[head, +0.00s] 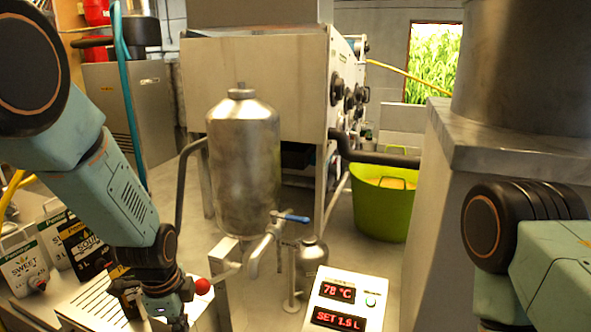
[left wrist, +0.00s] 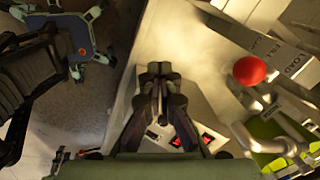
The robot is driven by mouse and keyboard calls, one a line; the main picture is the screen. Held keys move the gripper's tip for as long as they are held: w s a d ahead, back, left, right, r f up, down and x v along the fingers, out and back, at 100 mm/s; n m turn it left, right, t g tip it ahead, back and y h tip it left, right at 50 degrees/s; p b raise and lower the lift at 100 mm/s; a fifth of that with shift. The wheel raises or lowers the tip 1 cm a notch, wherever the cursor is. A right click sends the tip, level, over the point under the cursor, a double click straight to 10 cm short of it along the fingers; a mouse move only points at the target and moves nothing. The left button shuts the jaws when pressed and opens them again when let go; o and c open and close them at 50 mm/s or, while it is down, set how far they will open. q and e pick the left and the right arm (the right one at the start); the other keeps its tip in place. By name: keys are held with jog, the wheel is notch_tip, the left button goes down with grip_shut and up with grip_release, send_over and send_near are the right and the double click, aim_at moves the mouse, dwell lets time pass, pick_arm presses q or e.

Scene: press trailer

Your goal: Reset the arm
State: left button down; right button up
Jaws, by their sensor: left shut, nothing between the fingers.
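My left arm (head: 125,200) comes in from the left and reaches down to the lower left of the head view. The left gripper shows in the left wrist view (left wrist: 160,72), its dark fingers together with nothing between them. In the head view its fingertips are hard to make out near the bottom edge. A red ball knob (head: 202,286) is close to the right of the left wrist; it also shows in the left wrist view (left wrist: 249,70), apart from the fingers. My right arm (head: 530,235) is folded at the right edge; its gripper cannot be made out.
A steel tank (head: 243,150) with a blue-handled valve (head: 292,217) stands ahead. A display panel (head: 345,300) reads 78 °C and SET 1.5 L. Pouch boxes (head: 25,265) stand at the left. A green tub (head: 383,205) sits on the floor behind.

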pick_arm(q)
jog(key=s+f+n+t+b, duration=0.1)
jog(key=s+f+n+b, duration=0.6)
jog(key=f, duration=0.5)
jog(key=s+f+n+t+b, duration=0.1)
jog(key=s+f+n+b, duration=0.6)
jog(key=f, duration=0.5)
jog(key=s+f+n+g+b, duration=0.3)
jog(key=s+f+b, duration=0.9)
jog(key=s+f, duration=0.5)
jog(key=shift+s+a+f+g, duration=0.2)
jog(key=shift+s+f+g, duration=0.1)
jog(key=shift+s+g, duration=0.15)
